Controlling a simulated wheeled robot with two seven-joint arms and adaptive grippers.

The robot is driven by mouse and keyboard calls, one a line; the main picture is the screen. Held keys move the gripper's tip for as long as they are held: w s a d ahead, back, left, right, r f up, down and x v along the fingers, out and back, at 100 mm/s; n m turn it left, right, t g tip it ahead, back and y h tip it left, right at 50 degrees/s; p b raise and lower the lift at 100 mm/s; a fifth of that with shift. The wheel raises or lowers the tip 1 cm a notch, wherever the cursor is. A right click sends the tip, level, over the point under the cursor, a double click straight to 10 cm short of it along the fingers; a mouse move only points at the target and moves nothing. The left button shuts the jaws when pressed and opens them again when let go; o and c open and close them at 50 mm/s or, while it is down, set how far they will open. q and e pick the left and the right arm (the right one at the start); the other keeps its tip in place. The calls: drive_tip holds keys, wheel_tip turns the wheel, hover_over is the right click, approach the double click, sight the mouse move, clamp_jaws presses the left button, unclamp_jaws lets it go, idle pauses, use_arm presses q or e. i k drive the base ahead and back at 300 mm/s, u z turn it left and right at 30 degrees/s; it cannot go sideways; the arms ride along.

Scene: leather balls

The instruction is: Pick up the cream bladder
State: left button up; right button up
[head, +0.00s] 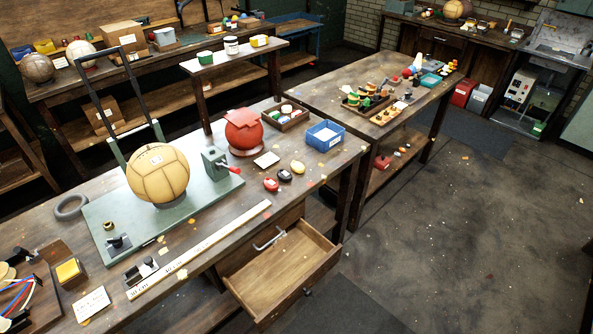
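I cannot single out the cream bladder with certainty. A pale upright item (418,62) stands at the back of the second bench, too small to identify. Neither of my grippers shows in the head view.
A tan panelled ball (158,174) sits on the green plate (112,204) below a black frame. A red ball (243,130), a blue bin (325,136) and a long ruler (205,246) share the near bench (330,168). An open drawer (275,268) juts out in front.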

sight(298, 167)
drive_tip(key=z, duration=0.1)
drive_tip(key=k, duration=0.45)
drive_tip(key=u, duration=0.85)
drive_tip(key=i, duration=1)
drive_tip(key=z, duration=0.45)
